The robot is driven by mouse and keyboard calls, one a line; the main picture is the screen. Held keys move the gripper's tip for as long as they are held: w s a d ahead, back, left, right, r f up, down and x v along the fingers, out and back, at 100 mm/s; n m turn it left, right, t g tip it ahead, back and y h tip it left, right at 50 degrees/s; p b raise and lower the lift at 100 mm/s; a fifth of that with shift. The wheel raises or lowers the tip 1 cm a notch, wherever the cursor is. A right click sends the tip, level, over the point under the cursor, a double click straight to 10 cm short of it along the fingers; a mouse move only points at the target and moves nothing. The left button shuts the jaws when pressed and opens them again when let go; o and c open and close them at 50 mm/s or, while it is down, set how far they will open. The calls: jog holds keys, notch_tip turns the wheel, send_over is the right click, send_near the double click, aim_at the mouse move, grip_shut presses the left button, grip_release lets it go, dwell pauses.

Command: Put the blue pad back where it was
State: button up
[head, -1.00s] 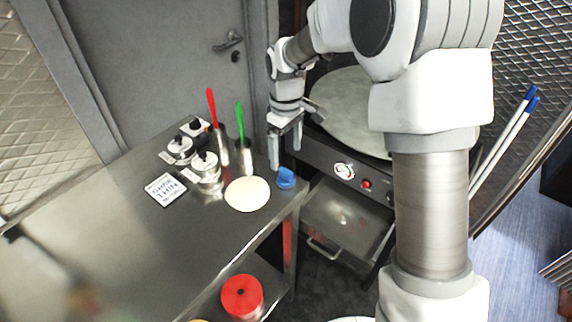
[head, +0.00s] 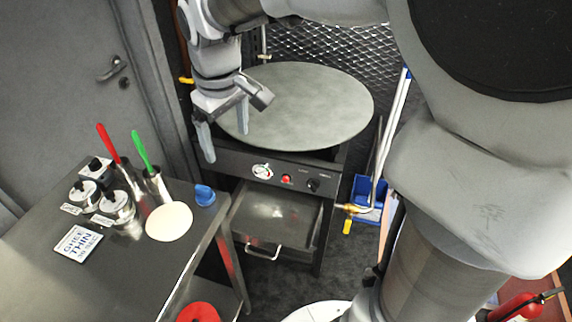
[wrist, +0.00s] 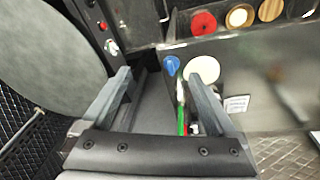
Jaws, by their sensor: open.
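My gripper (head: 225,143) is open and empty, raised above the front left part of the round griddle (head: 300,105), behind and above the pad. In the wrist view the pad (wrist: 172,65) shows beyond and between the two open fingers (wrist: 160,78), apart from them.
Red-handled (head: 108,143) and green-handled (head: 141,150) tools stand in metal holders on the table, near lidded pots (head: 117,205) and a label card (head: 78,243). The griddle stand has a front knob panel and an open drawer (head: 276,222).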

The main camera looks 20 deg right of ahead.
jog(key=s+d+r+m+t, duration=0.1)
jog(key=s+d+m, duration=0.2)
jog(key=s, duration=0.5)
jog(key=s+d+r+m+t, duration=0.1)
jog(key=s+d+m+t, duration=0.1)
jog(key=s, duration=0.6)
jog(key=shift+s+d+m, duration=0.15)
jog(key=shift+d+m, duration=0.55)
jog(key=shift+d, duration=0.25)
